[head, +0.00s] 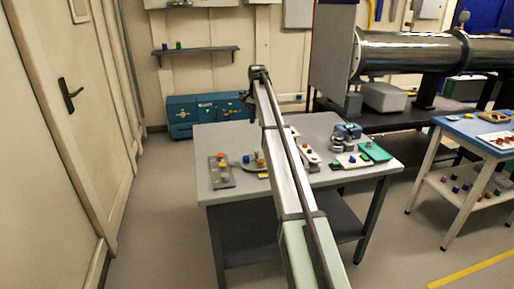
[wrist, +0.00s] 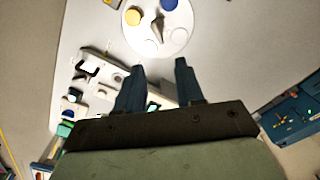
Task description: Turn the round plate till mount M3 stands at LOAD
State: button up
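The round plate (wrist: 178,42) is pale in the wrist view, cut off by the top edge. It carries a yellow round piece (wrist: 133,17), a blue round piece (wrist: 168,5) and a grey pointed piece (wrist: 157,28) near its middle. In the head view the plate (head: 246,166) is mostly hidden behind my arm. My gripper (wrist: 160,64) is open and empty, its dark fingers apart and clear of the plate. No mark for M3 or LOAD is readable.
Right of my arm are a white fixture (head: 309,158), a blue device (head: 347,131) and a green tray (head: 375,151). A teal cabinet (head: 207,114) stands behind the table.

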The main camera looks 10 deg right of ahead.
aim_at(257, 149)
notch_tip(257, 149, down, 14)
jog(key=shift+s+r+n, duration=0.1)
jog(key=shift+s+n, duration=0.05)
jog(key=shift+n, duration=0.95)
grip_shut()
dwell(1.2)
